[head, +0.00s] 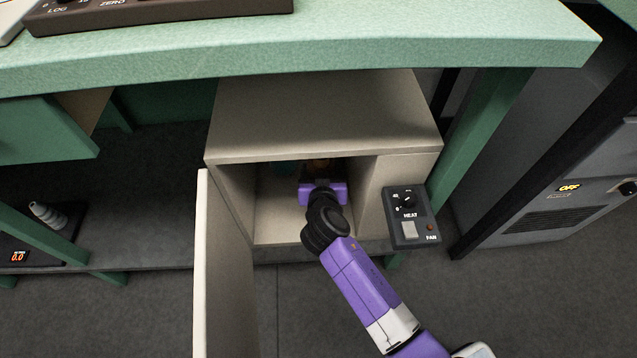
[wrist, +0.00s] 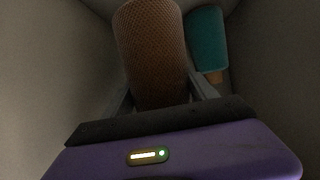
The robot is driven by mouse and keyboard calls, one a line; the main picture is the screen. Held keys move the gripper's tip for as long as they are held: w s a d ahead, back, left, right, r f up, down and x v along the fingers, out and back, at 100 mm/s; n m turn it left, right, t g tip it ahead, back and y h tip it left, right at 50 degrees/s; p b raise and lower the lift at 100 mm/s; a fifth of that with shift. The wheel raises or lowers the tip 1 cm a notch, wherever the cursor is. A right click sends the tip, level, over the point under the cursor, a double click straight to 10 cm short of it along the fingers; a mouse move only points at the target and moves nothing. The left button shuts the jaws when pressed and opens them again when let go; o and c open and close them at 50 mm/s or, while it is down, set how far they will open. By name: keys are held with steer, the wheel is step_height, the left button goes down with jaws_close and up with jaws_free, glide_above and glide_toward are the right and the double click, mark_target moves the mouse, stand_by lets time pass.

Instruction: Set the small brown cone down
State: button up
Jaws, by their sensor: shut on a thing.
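The small brown cone (wrist: 155,50), with a fine mesh-like surface, stands between my gripper's fingers (wrist: 162,92) in the wrist view. My gripper is shut on it. In the head view my gripper (head: 321,180) is inside the open cream cabinet (head: 320,112), and only a bit of the brown cone (head: 319,164) shows beyond it. I cannot tell whether the cone's base touches the cabinet floor; the gripper hides it.
A teal cone (wrist: 207,40) with a brownish lower end is close on the right in the wrist view. The cabinet door (head: 222,265) hangs open at the left. A HEAT and FAN panel (head: 410,216) is right of the opening. A green bench top (head: 330,45) is above.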

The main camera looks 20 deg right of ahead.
steer(key=shift+f+b, duration=0.95)
steer(key=shift+f, duration=1.3)
steer(key=shift+f, duration=0.15)
steer(key=o, duration=1.6)
steer(key=shift+o, duration=0.2)
steer(key=p+v, duration=0.4)
steer(key=v, duration=0.8)
